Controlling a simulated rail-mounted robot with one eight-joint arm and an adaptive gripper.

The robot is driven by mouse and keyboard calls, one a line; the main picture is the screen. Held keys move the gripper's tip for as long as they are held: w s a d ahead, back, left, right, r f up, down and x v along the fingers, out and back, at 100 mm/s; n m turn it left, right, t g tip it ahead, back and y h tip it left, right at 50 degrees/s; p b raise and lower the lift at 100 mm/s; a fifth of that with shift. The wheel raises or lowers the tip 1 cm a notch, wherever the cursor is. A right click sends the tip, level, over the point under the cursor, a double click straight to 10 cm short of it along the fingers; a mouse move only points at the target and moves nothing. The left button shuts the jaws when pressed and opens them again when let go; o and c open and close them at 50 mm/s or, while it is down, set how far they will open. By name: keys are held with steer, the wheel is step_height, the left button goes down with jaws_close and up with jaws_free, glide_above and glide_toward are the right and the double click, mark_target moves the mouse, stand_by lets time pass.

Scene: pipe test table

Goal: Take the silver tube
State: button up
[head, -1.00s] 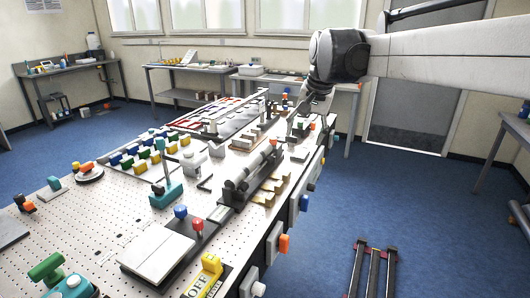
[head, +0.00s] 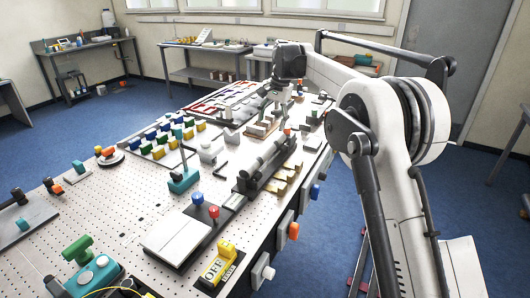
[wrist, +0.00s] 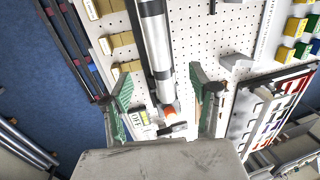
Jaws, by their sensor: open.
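The silver tube (head: 268,158) lies lengthwise in a dark holder (head: 247,184) near the right side of the perforated table. In the wrist view the silver tube (wrist: 154,38) runs down from the top edge, with a dark band near its lower end. My gripper (wrist: 160,88) is open, its green-padded fingers on either side of the tube's lower end in the picture. I cannot tell the height gap. In the head view my gripper (head: 281,104) hangs over the table beyond the tube; its fingertips are hard to make out there.
Tan blocks (head: 283,178) sit right of the tube. A teal clamp stand (head: 183,180) is to its left, and red and blue knobs (head: 205,205) are in front. A yellow OFF switch (head: 222,262) is at the near edge. Rows of coloured blocks (head: 165,137) stand farther left.

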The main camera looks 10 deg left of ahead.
mark_target(266, 149)
steer(key=f, duration=0.2)
steer(key=a+f, duration=0.1)
steer(key=f, duration=0.5)
steer(key=shift+w+a, duration=0.3)
steer(key=shift+a+f+p, duration=0.2)
steer(key=shift+f+p, duration=0.15)
steer(key=shift+f, duration=1.05)
steer(key=shift+a+f+p, duration=0.15)
steer(key=shift+f+p, duration=0.2)
steer(key=shift+f, duration=1.05)
steer(key=shift+c, duration=0.3)
jaws_close()
